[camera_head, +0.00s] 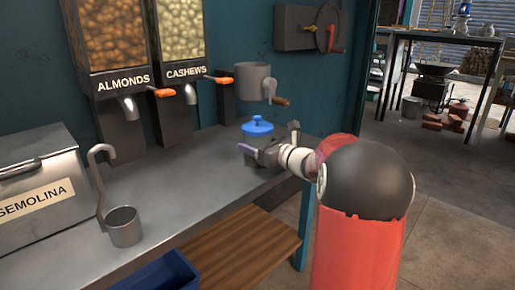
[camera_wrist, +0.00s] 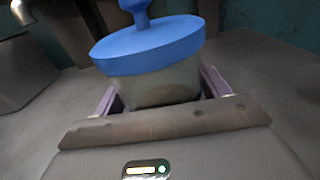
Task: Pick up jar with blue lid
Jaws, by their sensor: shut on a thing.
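The jar with the blue lid (camera_head: 257,130) stands on the grey metal counter near its far right end in the head view. In the wrist view its blue lid (camera_wrist: 148,46) with a knob fills the upper middle, and the clear jar body (camera_wrist: 160,88) shows below it. My gripper (camera_head: 255,152) reaches the jar from the right. In the wrist view its purple fingers lie on both sides of the jar body, below the lid, shut on it. I cannot tell whether the jar's base touches the counter. The fingertips are hidden behind the jar in the wrist view.
A grinder (camera_head: 256,84) with a crank is fixed just behind the jar. Dispensers for almonds (camera_head: 113,45) and cashews (camera_head: 181,38) hang at the wall. A ladle (camera_head: 124,226) and a semolina bin (camera_head: 38,180) stand on the left. The counter (camera_head: 190,185) between is clear.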

